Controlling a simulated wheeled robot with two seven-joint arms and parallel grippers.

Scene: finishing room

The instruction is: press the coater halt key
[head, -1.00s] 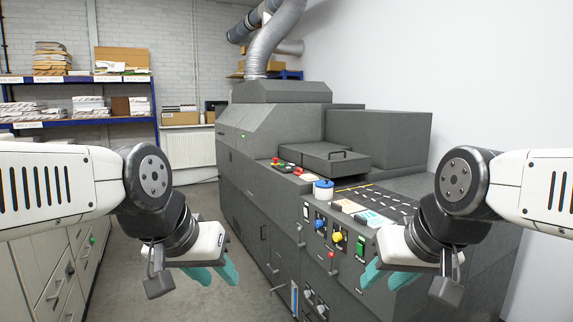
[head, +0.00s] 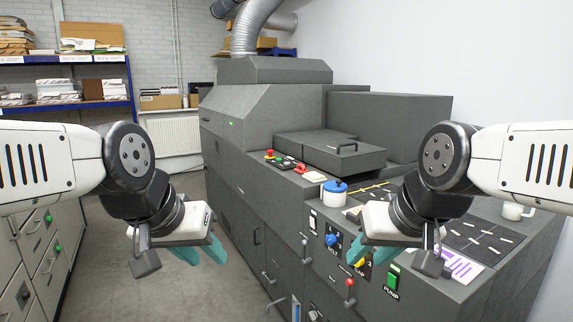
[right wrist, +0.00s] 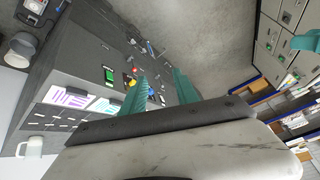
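The grey coater machine (head: 250,180) fills the middle of the head view. On its top edge sits a small group of controls with a red button (head: 269,153), a second red control (head: 301,168) and green ones. Their labels are too small to read, so I cannot tell which is the halt key. My left gripper (head: 203,254) is open and empty, left of the machine. My right gripper (head: 358,256) is open in front of the machine's front panel; its teal fingers stand apart in the right wrist view (right wrist: 160,92). Neither gripper visibly touches a control.
The front panel has a blue knob (head: 333,240), a partly hidden yellow knob (head: 361,262), a green pump switch (head: 393,277) and a red-knobbed lever (head: 350,284). Cabinets (head: 30,260) line the left.

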